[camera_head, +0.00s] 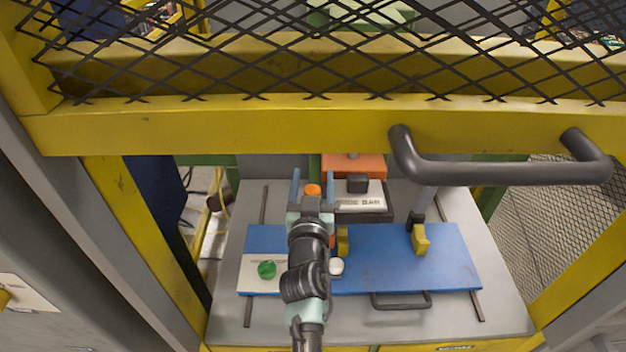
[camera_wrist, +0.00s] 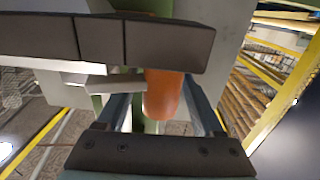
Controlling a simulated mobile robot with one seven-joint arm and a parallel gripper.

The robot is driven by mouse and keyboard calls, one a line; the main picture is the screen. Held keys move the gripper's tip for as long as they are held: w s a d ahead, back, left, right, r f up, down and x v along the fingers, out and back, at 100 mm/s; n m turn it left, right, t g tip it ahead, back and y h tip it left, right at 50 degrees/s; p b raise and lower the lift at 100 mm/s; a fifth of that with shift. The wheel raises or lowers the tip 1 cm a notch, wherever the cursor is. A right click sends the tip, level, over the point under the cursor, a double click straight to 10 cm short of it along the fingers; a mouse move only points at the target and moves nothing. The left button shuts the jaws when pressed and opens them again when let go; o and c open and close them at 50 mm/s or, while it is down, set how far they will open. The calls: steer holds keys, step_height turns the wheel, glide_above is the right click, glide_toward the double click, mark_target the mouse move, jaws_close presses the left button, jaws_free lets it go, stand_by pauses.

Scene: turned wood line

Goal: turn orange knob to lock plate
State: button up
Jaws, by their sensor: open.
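The orange knob (camera_head: 313,190) shows in the head view beyond the end of my arm, between the two blue fingers of my gripper (camera_head: 312,184). In the wrist view the orange knob (camera_wrist: 163,95) is a rounded cylinder between the fingers (camera_wrist: 160,112). The gripper is open, with a visible gap on the knob's left side; I cannot tell whether the right finger touches it. The blue plate (camera_head: 380,265) lies flat on the grey table. My arm hides part of the plate and what lies under the wrist.
A yellow guard frame with black mesh and a dark handle (camera_head: 500,172) spans above the table. Yellow blocks (camera_head: 421,240) stand on the plate. A green button (camera_head: 267,269) is on its pale left part. An orange-topped unit (camera_head: 353,165) stands behind.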

jaws_close()
steer(key=y+p, duration=0.1)
steer(key=p, duration=0.2)
steer(key=r+n+y+p, duration=0.1)
steer(key=p, duration=0.2)
steer(key=shift+a, duration=0.25)
steer(key=n+p, duration=0.1)
steer(key=p, duration=0.2)
steer(key=shift+y, duration=0.4)
steer(key=shift+a+f+n+g+y+p, duration=0.2)
steer(key=shift+n+y+p, duration=0.25)
steer(key=shift+y+p, duration=0.3)
steer(key=shift+a+f+n+g+y+p, duration=0.1)
steer(key=shift+a+f+n+y+p, duration=0.1)
steer(key=shift+n+y+p, duration=0.5)
steer(key=shift+s+m, duration=0.1)
steer(key=shift+m, duration=0.15)
